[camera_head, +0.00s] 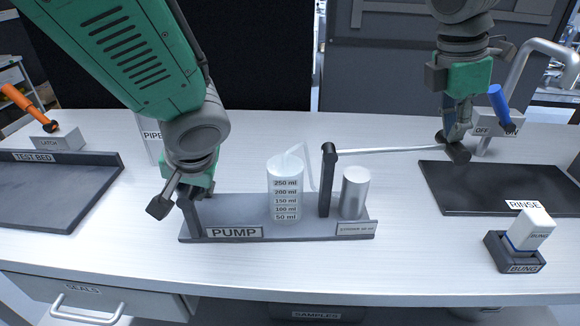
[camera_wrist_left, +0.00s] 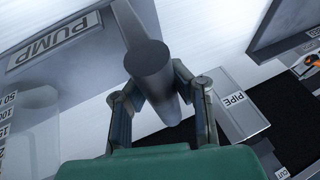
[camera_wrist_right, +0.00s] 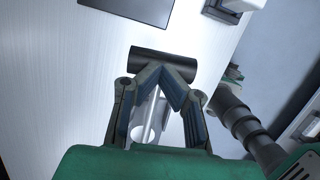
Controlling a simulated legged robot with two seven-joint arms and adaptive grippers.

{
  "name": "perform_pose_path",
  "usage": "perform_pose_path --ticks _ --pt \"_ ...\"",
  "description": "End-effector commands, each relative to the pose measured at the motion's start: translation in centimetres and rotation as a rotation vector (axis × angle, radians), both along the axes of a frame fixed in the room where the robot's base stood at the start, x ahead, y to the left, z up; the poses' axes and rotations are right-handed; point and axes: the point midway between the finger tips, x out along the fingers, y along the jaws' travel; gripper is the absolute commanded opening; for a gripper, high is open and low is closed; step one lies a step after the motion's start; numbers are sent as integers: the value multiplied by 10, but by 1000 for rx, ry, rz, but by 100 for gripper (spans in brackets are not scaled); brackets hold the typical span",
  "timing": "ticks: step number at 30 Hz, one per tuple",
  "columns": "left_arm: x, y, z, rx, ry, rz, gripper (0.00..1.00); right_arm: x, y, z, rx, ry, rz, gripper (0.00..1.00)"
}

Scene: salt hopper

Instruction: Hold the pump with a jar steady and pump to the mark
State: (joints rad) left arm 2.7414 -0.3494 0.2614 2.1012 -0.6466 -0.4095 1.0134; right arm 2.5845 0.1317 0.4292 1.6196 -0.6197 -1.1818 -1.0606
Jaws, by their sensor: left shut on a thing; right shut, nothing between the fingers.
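The pump has a grey base (camera_head: 240,215) labelled PUMP. A pale jar (camera_head: 285,178) with marks from 50 to 250 ml stands on it under a bent spout; I cannot make out a liquid level. My left gripper (camera_head: 186,192) is shut on the dark upright post at the base's left end; the left wrist view shows the post (camera_wrist_left: 148,60) between the fingers. The pump lever (camera_head: 385,150) runs nearly level to the right, ending in a black handle (camera_wrist_right: 160,62). My right gripper (camera_wrist_right: 167,75) is shut and empty, its tips against or just above this handle.
A metal cylinder (camera_head: 354,193) stands on the base right of the lever's pivot post (camera_head: 326,180). A dark plate (camera_head: 490,188), a white bung in its holder (camera_head: 515,250) and an ON/OFF tap (camera_head: 495,122) are at the right. The test bed (camera_head: 60,180) is at the left.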

Motion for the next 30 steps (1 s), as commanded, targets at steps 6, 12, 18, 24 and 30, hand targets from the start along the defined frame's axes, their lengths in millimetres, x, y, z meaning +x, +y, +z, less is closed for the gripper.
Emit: perform_pose_path --ticks 6,12,18,24,30 --pt "0 0 0 1 1 1 0 -1 0 -2 0 5 0 0" --pt "0 0 0 1 1 1 0 -1 -1 -8 -2 7 -1 0" --pt "0 0 0 1 1 1 0 -1 -1 -18 -2 6 0 0" --pt "0 0 0 1 1 1 0 -1 -1 -25 -1 5 1 0" --pt "0 0 0 1 1 1 0 0 0 -16 -1 4 -1 0"
